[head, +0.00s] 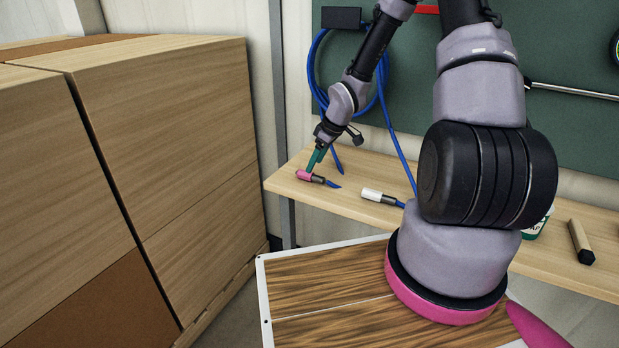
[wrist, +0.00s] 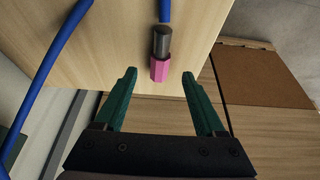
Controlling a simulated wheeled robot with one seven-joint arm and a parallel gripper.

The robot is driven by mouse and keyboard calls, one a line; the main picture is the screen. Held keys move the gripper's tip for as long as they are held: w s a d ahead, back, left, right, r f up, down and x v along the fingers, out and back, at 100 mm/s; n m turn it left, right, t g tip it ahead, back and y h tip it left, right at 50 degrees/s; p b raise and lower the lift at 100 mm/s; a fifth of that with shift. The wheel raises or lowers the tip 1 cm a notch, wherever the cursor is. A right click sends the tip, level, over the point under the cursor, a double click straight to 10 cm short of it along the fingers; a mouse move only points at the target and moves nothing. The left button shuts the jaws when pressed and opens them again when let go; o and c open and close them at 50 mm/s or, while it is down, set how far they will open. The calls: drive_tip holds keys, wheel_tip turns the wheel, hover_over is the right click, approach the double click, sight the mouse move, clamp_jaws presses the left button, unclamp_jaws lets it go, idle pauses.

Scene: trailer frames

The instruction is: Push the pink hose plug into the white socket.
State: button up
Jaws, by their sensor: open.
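The pink hose plug (head: 305,175) lies on the wooden shelf near its left end, with a dark collar and a blue hose behind it. In the wrist view the pink plug (wrist: 160,70) lies ahead of the fingertips, roughly midway between them. My gripper (head: 317,160) is just above the plug in the head view. Its green fingers (wrist: 160,75) are open and hold nothing. The white socket (head: 372,194) lies on the shelf to the right of the plug, with a dark collar and a blue hose on its right. The socket does not show in the wrist view.
The wooden shelf (head: 390,220) runs along a green board (head: 560,125). A blue hose (head: 318,75) hangs in a loop on the board. A wooden stick with a dark end (head: 580,240) lies further right. Large wooden boxes (head: 170,120) stand left.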

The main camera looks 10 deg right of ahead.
sight(311, 177)
drive_tip(key=x, duration=0.5)
drive_tip(key=shift+f, duration=0.1)
idle(0.3)
clamp_jaws()
